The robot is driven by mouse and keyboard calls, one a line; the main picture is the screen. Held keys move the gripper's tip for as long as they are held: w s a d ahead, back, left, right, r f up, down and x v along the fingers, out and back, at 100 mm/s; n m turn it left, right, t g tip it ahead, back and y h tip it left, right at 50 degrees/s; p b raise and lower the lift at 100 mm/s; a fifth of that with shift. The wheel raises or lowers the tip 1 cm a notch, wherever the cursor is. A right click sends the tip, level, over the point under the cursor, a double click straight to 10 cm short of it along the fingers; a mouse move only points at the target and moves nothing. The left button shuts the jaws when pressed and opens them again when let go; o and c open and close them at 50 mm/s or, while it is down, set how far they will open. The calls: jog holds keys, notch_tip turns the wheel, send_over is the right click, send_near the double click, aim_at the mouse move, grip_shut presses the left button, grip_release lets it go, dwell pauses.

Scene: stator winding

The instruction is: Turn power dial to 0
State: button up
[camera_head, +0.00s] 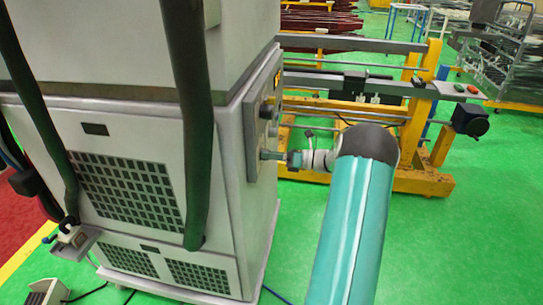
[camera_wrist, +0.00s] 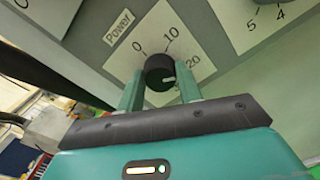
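The power dial (camera_wrist: 159,72) is a round black knob on a pale plate marked "Power", with 0, 10 and 20 around it. Its white mark faces lower right, toward the 20 side and away from 0. My gripper (camera_wrist: 160,88) has its two teal fingers apart, one on each side of the dial. I cannot tell whether the fingers touch the knob. In the head view, my gripper (camera_head: 272,155) is at the right side panel of the grey machine (camera_head: 230,175); the dial is not clearly visible there.
Another numbered dial plate (camera_wrist: 258,17) with 5 and 4 is at the upper right of the wrist view. Dark hoses (camera_head: 190,110) hang along the machine's front. A yellow-framed rig (camera_head: 415,165) stands behind my arm. Green floor lies open at the right.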

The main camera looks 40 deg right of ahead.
jog(key=c, duration=0.4)
jog(key=shift+n, duration=0.3)
jog(key=n, duration=2.3)
jog(key=shift+n, duration=0.3)
